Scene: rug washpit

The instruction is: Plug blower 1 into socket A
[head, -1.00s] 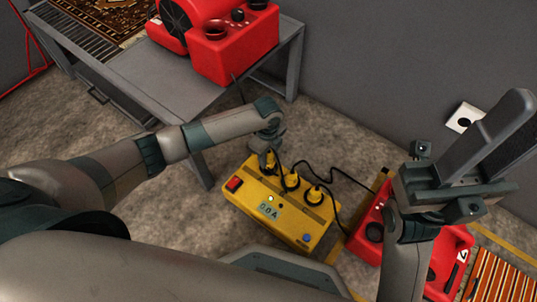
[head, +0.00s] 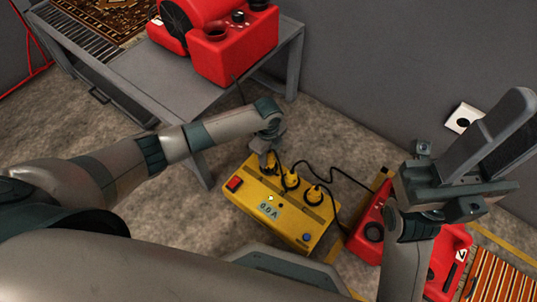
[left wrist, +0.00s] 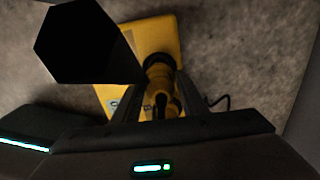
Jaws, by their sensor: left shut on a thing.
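My left gripper (head: 266,156) is shut on a plug at the left end of the yellow socket box (head: 263,217). In the left wrist view the yellow and black plug (left wrist: 160,85) stands between the fingers, over a dark round socket; how deep it sits is hidden. Two other black and yellow plugs (head: 291,180) (head: 315,194) stand in the box. Its display (head: 269,209) seems to read 0.0 A. A red blower (head: 235,45) is on the grey table, and a cord hangs below it. My right gripper (head: 490,135) is raised at the right, apparently open and empty.
A second red machine (head: 368,230) with a number tag stands on the floor at the right, partly behind my right arm. Black cables run from the box toward it. A wall outlet (head: 463,119), a patterned rug (head: 100,18) and a striped rug (head: 495,285) also show.

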